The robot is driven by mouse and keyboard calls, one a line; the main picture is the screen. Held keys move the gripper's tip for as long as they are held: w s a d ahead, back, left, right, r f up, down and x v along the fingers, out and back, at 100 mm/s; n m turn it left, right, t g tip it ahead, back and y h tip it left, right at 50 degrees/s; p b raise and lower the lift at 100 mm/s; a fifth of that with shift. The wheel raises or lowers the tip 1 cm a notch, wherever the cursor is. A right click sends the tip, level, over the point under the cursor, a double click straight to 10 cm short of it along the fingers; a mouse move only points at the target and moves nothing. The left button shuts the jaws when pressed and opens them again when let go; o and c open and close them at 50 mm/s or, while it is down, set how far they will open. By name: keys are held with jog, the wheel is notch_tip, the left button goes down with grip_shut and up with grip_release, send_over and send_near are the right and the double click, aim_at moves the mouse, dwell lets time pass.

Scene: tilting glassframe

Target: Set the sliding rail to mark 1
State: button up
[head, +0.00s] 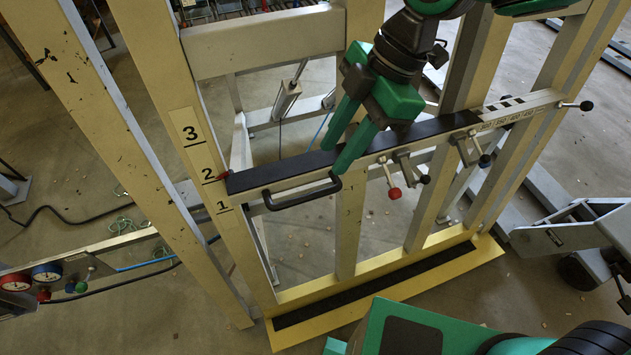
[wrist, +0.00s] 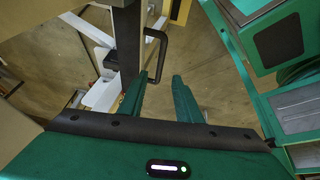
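The sliding rail (head: 281,179) is a pale bar with a black top strip, lying across the yellow frame. A red pointer (head: 227,173) at its left end sits beside the number 2 on the white scale (head: 200,155), marked 3, 2, 1 downward. A black bar handle (head: 305,197) is on the rail's front face; it also shows in the wrist view (wrist: 163,48). My gripper (head: 336,159) is open, its green fingers over the rail near the handle's right end. In the wrist view, the handle lies ahead of the fingertips (wrist: 160,76); contact is unclear.
Clamps with red (head: 395,193) and black knobs (head: 485,160) hang along the rail to the right. Yellow uprights stand on both sides. Gauges (head: 47,273) and hoses are at lower left. Open floor shows in front of the frame at left.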

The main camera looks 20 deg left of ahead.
aim_at(309, 194)
jog(key=x, duration=1)
jog(key=shift+s+a+f, duration=0.1)
jog(key=shift+a+f, duration=0.1)
jog(key=shift+f, duration=0.15)
grip_shut()
